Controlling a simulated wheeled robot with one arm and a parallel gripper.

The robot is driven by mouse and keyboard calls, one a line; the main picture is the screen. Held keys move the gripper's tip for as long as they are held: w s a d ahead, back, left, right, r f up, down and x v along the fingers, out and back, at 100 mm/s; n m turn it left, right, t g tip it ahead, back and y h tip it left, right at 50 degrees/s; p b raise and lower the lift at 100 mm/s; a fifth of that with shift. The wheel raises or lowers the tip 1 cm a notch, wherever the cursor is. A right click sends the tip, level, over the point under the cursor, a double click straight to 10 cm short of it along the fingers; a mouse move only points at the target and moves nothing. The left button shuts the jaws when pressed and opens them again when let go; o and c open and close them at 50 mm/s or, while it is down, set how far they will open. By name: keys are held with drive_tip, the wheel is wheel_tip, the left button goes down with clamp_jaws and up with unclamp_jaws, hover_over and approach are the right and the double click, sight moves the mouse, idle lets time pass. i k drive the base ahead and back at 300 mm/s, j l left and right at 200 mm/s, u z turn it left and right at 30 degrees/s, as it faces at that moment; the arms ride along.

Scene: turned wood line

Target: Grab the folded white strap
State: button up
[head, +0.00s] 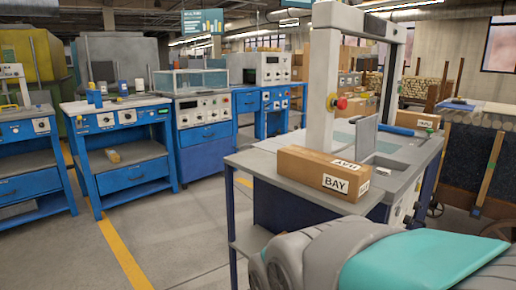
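I cannot make out a folded white strap anywhere in the head view. My gripper is not in view; only a grey and teal part of my own body shows at the bottom right. The nearest work surface is a grey-topped table (263,160) right of the middle. A long brown cardboard box (305,173) with white "BAY" labels lies on its near edge. Part of the tabletop behind the box is hidden by it.
A tall grey frame with a red button (341,103) stands on the table. Blue benches (128,178) line the left and back. A dark cart (466,150) stands at the right. The floor with a yellow line (130,262) is clear at the left.

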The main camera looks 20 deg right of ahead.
sight(379, 170)
drive_tip(key=i+j+z, duration=0.15)
drive_tip(key=z, duration=0.25)
drive_tip(key=i+j+z, duration=0.15)
drive_tip(key=z, duration=0.25)
drive_tip(key=i+j+z, duration=0.1)
drive_tip(key=j+z, duration=0.3)
drive_tip(key=i+j+z, duration=0.1)
drive_tip(key=j+z, duration=0.15)
drive_tip(key=z, duration=0.15)
drive_tip(key=j+z, duration=0.4)
drive_tip(key=l, duration=0.1)
